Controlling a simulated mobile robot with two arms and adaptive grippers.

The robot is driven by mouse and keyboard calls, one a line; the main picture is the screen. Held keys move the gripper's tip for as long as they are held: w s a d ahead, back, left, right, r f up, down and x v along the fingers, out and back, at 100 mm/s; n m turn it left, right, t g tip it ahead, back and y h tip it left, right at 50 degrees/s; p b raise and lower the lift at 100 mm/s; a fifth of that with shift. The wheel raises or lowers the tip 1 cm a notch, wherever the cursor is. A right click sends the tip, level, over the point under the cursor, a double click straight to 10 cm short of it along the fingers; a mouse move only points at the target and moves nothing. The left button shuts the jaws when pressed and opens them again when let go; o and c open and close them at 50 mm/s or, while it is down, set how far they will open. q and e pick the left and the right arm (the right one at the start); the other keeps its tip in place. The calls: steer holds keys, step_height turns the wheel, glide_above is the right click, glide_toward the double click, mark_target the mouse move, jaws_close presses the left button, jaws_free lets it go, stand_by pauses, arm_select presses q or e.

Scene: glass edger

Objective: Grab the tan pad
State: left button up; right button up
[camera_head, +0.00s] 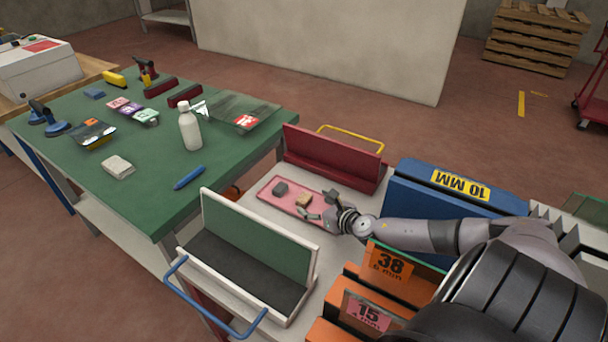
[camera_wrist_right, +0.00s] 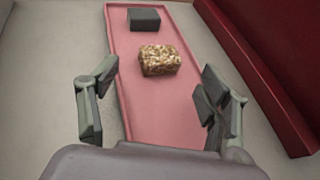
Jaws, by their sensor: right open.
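The tan pad (camera_head: 304,199) is a small speckled block lying on a pink tray (camera_head: 270,196). In the right wrist view the tan pad (camera_wrist_right: 160,60) lies near the tray's middle, ahead of the fingertips and roughly centred between them. My right gripper (camera_head: 331,206) is beside the tray's right end in the head view. In the wrist view my right gripper (camera_wrist_right: 155,85) has its two fingers spread wide with nothing between them. A dark grey pad (camera_wrist_right: 144,19) lies farther along the tray (camera_wrist_right: 120,45), apart from the tan one. My left gripper does not show.
A dark red rack (camera_head: 335,160) stands behind the tray; its wall (camera_wrist_right: 270,70) is close on the right in the wrist view. A white-framed green rack (camera_head: 250,240) stands in front. A blue 10 MM case (camera_head: 450,192) and orange holders (camera_head: 385,275) flank my right arm.

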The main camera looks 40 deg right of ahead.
mark_target(306, 200)
steer(key=x, duration=0.5)
steer(key=shift+w+r, duration=0.1)
steer(key=shift+c, duration=0.3)
steer(key=c, duration=0.8)
